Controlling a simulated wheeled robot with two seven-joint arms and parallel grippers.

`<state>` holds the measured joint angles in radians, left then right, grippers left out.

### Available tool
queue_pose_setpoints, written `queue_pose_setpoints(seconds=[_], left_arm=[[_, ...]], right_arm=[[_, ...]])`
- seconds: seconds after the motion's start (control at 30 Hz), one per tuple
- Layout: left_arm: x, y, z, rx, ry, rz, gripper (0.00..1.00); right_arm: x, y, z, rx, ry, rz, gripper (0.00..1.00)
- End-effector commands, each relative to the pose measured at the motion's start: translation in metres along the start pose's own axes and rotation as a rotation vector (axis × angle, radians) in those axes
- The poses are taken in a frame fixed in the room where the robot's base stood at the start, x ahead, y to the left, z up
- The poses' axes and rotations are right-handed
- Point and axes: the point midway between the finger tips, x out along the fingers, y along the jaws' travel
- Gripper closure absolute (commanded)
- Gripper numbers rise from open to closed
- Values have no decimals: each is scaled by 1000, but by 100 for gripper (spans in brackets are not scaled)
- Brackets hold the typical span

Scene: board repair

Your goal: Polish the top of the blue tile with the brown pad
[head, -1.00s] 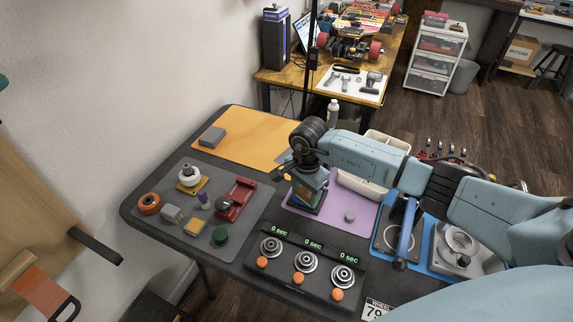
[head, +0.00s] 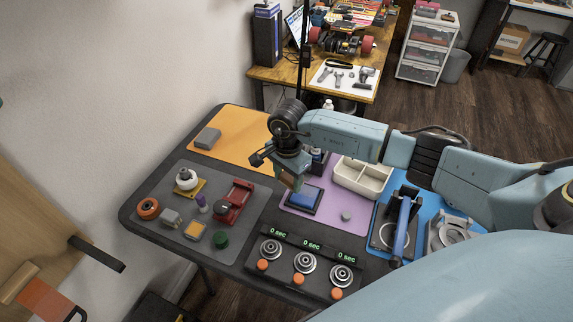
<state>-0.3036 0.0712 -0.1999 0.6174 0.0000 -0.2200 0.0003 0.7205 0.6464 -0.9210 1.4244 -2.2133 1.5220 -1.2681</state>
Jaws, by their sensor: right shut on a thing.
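The blue tile (head: 304,200) lies in a dark holder (head: 293,207) on the purple mat. My right gripper (head: 291,178) points down just above and left of the tile. It is shut on the brown pad (head: 297,182), which shows only as a small brown piece between the fingers. I cannot tell whether the pad touches the tile; it appears slightly above it. My left gripper is not in view.
The purple mat (head: 325,215) holds a small grey round piece (head: 346,216) and a cream divided tray (head: 363,178). A timer box (head: 305,268) with several dials stands in front. Left, a grey mat (head: 180,212) holds small parts. The orange mat (head: 235,145) is mostly clear.

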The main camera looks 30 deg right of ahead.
Motion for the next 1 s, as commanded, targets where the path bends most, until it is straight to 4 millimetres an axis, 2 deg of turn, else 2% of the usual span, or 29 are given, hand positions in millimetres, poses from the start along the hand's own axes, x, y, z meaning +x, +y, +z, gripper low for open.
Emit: queue_pose_setpoints(seconds=[0.1,0.3,0.9,1.0], left_arm=[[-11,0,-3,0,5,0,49],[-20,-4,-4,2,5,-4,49],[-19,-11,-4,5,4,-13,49],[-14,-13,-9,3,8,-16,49]], right_arm=[[-14,1,-1,1,2,-1,66],[-27,2,-2,5,1,0,66],[-27,2,-2,4,1,0,66],[-25,-2,-5,-3,4,-2,66]])
